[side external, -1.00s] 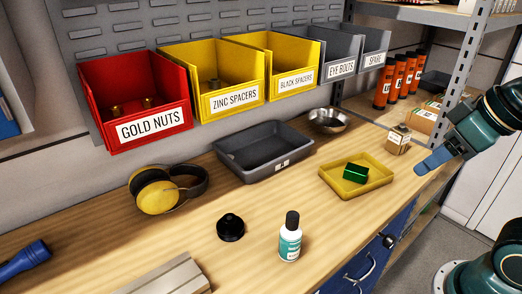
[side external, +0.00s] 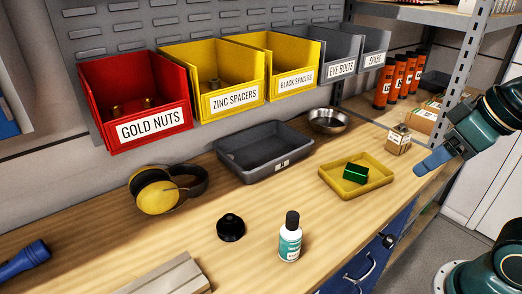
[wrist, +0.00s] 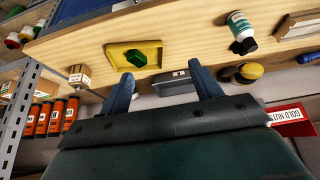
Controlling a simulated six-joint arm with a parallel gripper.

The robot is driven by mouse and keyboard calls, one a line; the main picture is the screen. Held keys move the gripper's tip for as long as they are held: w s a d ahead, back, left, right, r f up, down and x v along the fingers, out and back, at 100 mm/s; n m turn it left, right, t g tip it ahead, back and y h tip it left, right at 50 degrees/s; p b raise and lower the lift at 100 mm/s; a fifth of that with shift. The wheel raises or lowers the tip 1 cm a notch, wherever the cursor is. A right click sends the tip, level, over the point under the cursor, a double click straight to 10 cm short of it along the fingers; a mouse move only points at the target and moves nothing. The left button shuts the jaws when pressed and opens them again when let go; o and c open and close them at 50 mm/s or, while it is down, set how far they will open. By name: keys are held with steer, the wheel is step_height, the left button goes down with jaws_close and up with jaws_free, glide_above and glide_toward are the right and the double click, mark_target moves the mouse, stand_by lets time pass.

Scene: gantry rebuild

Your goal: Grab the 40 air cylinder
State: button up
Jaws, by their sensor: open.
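Several orange cylinders with dark ends (side external: 404,76) stand in a row on the shelf at the right of the side external view. They also show at the left of the wrist view (wrist: 43,118). Their white labels are too small to read, so I cannot tell which one is the 40. My gripper (side external: 432,162) is at the right edge of the side external view, in front of the shelf and apart from the cylinders. In the wrist view, its two blue fingers (wrist: 162,80) are spread with nothing held between them.
A grey perforated post (side external: 464,85) stands beside the cylinders. A small box (side external: 398,140) and a yellow tray (side external: 376,182) with a green block (side external: 355,172) are on the bench. A grey tray (side external: 240,170), metal bowl (side external: 327,121) and bottle (side external: 290,243) are further left.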

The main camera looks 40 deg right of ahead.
steer(key=shift+o, duration=0.2)
steer(key=m+g, duration=0.1)
steer(key=m, duration=0.1)
glide_above(405, 130)
steer(key=s, duration=0.3)
step_height(405, 130, down, 4)
steer(key=shift+a+h, duration=0.25)
steer(key=shift+h, duration=0.05)
steer(key=shift+f, duration=0.1)
steer(key=shift+x, duration=4.2)
steer(key=shift+s, duration=0.1)
